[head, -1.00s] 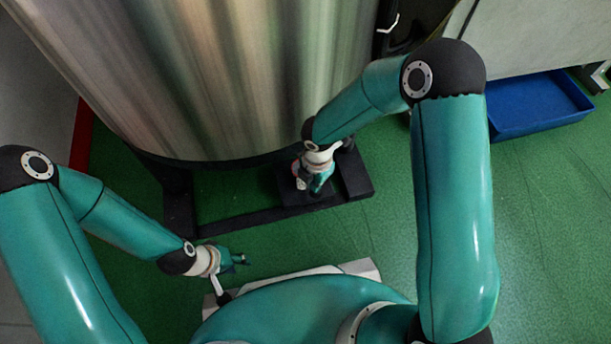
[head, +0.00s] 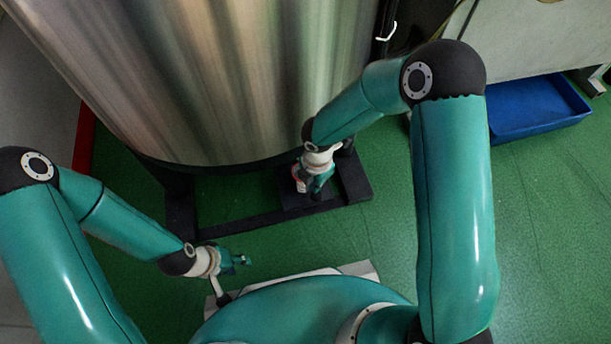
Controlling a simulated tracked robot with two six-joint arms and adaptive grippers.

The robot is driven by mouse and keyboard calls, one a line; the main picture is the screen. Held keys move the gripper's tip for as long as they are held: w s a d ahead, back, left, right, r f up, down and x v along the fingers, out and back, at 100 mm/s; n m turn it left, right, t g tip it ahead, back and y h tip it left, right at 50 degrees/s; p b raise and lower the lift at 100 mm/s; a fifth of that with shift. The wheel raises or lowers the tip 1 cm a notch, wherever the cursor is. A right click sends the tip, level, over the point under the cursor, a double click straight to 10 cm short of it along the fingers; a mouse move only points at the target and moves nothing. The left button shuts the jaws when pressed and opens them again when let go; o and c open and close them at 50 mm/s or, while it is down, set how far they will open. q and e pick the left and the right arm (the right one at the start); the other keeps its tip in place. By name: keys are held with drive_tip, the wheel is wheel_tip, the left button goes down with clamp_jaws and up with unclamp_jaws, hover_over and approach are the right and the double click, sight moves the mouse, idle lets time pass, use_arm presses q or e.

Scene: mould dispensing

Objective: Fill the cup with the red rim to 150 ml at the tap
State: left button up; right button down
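A small white piece with a red edge, which looks like the cup with the red rim (head: 297,178), shows just left of my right gripper (head: 318,187), low in front of the large metal tank (head: 230,80). My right gripper points down and partly covers the cup; whether its fingers close on it is too small to tell. I cannot make out the tap, the level in the cup or any scale. My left gripper (head: 244,260) is low at the left, apart from the cup, with nothing visible in it. Its finger gap is too small to judge.
The tank stands on a dark frame (head: 240,220) on the green floor (head: 545,215). A blue tray (head: 540,108) lies at the right below a pale cabinet (head: 530,40). The floor at the right is clear.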

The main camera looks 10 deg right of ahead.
wheel_tip(320, 180, up, 8)
drive_tip(key=p, duration=0.6)
drive_tip(key=shift+r, duration=0.15)
